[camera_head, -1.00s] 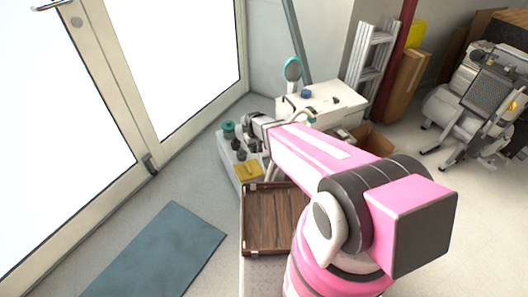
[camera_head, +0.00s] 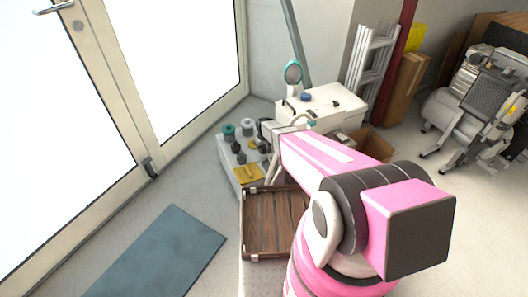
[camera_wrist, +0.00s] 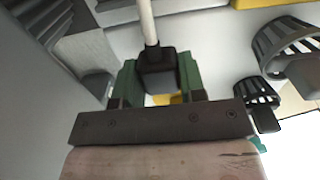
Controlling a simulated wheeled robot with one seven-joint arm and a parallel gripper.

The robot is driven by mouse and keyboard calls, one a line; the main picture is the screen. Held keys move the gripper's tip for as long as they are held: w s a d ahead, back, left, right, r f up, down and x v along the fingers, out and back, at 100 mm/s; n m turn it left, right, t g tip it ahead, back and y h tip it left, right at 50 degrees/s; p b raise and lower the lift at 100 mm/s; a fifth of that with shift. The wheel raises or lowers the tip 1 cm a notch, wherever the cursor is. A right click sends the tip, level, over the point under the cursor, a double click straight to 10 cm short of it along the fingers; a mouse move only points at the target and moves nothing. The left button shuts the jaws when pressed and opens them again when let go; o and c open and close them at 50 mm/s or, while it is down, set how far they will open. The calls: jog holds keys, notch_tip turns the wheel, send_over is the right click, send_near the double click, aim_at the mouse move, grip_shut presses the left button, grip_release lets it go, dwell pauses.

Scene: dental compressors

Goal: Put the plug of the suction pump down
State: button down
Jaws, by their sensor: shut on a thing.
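The plug (camera_wrist: 157,74) is a black block with a pale cable (camera_wrist: 147,22) running up from it in the wrist view. My gripper (camera_wrist: 158,82) is shut on it, with a green-padded finger on each side. In the head view my gripper end (camera_head: 268,131) is over the right side of a grey unit (camera_head: 227,166), beside a white cabinet. The plug cannot be made out there. I cannot tell whether the plug touches anything below it.
On the grey unit are teal round parts (camera_head: 228,130), several dark fittings and a yellow item (camera_head: 249,174). Dark slotted cups (camera_wrist: 285,45) stand right of the plug in the wrist view. A white cabinet (camera_head: 335,101) and brown tray (camera_head: 275,222) are close by.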

aim_at(265, 149)
jog(key=shift+f, duration=0.75)
jog(key=shift+f, duration=0.55)
jog(key=c, duration=0.7)
grip_release()
notch_tip(265, 149, up, 13)
jog(key=shift+f, duration=0.15)
jog(key=s+d+r+m, duration=0.2)
jog(key=s+d+r, duration=0.5)
jog(key=s+r, duration=0.2)
jog(key=s+d+r+m, duration=0.2)
jog(key=s+d+r, duration=0.5)
jog(key=s, duration=0.5)
jog(key=shift+r+m, duration=0.3)
jog(key=shift+r, duration=0.65)
